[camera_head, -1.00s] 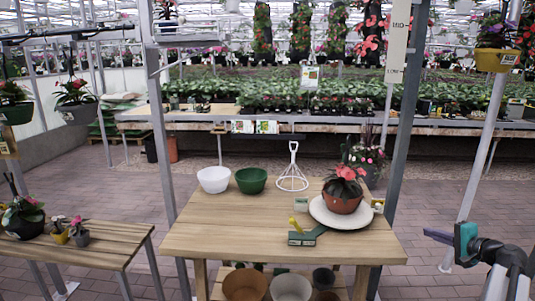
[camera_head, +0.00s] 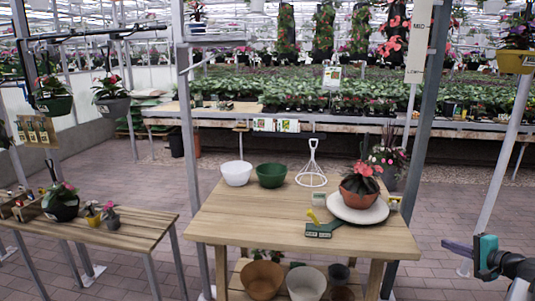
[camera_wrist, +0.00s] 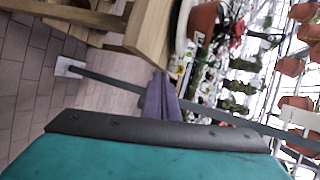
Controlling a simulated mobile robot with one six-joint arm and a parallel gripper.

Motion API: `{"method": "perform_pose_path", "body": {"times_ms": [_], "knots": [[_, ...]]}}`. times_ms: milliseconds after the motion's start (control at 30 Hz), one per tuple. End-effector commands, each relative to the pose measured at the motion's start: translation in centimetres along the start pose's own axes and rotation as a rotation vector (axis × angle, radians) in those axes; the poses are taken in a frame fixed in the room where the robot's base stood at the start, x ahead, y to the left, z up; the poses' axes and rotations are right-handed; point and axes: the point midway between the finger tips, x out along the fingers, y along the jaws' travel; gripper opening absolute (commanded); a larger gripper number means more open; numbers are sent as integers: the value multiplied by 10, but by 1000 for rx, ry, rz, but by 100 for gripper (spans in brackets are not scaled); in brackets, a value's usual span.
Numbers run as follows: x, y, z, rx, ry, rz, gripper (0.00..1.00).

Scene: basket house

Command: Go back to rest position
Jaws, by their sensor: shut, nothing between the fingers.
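My gripper (camera_head: 449,246) is at the right edge of the head view, teal with dark purple fingers pointing left. It is in the open air to the right of the wooden table, apart from everything. In the wrist view my gripper's fingers (camera_wrist: 162,97) lie together, with nothing between them. The wooden table (camera_head: 250,222) stands in the middle of the head view. A potted red-flowered plant (camera_head: 359,186) sits on a round white plate (camera_head: 337,209) at its right side; the pot also shows in the wrist view (camera_wrist: 203,22).
On the table are a white bowl (camera_head: 236,174), a green bowl (camera_head: 270,176), a white wire stand (camera_head: 312,166) and a green tool (camera_head: 322,229). A grey post (camera_head: 423,140) stands behind the table's right side. Paved floor (camera_head: 435,205) is open to the right.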

Motion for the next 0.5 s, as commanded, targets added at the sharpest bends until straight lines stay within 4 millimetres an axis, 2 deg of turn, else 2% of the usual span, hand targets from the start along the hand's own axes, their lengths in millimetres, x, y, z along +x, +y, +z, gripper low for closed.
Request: {"method": "perform_pose_path", "body": {"times_ms": [367, 500], "knots": [[39, 42, 40, -17, -65, 90, 0], [62, 70, 70, -32, -111, 150, 0]]}}
